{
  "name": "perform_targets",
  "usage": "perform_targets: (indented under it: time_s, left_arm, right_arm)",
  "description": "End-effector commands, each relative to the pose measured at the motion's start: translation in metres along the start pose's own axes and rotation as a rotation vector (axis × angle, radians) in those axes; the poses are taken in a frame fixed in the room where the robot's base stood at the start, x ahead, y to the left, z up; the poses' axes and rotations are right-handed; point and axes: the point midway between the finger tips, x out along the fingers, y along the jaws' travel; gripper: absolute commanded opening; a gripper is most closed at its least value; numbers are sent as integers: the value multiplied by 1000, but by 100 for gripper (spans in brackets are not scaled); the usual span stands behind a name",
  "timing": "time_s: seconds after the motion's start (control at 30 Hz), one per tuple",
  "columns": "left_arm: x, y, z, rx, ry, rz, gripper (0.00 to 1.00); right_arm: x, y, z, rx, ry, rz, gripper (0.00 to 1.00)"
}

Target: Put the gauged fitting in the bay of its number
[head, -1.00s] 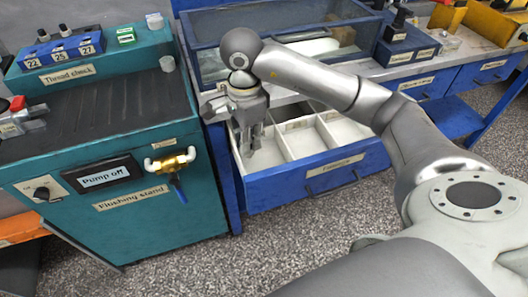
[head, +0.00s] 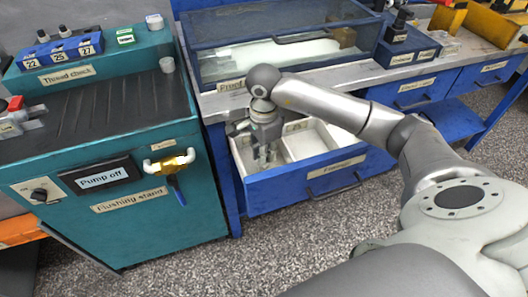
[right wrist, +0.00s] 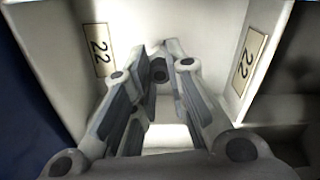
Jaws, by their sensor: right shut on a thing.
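My right gripper (head: 264,158) reaches down into the left compartment of the open blue drawer (head: 322,180). In the right wrist view, the gripper (right wrist: 160,72) points down between pale walls that carry number 22 labels (right wrist: 98,50). Its fingers are shut on a small dark thing, likely the fitting, mostly hidden between the fingertips. I cannot tell whether it touches the floor of the bay. The thread check block (head: 62,50), marked 22, 25 and 27, stands on the teal bench. My left gripper is not in view.
The teal flushing stand (head: 120,235) stands left of the drawer, with a brass valve and blue handle (head: 176,188) on its front. A glass-lidded case (head: 280,45) stands on the workbench behind the drawer. Other drawer compartments (head: 300,145) look empty.

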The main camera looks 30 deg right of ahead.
Motion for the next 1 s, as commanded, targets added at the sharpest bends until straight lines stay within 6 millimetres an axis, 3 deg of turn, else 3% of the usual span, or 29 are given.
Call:
perform_targets:
  time_s: [0.3,0.33,0.5,0.93,1.0]
  left_arm:
    - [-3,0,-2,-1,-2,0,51]
    - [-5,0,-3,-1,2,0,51]
    - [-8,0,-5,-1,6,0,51]
    - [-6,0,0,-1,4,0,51]
    - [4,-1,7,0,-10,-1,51]
  right_arm:
    - [3,0,0,0,0,0,0]
    - [3,0,0,0,0,0,17]
    - [2,0,0,0,0,0,36]
    - [-1,0,0,0,0,0,36]
    - [-10,-1,0,0,0,-4,36]
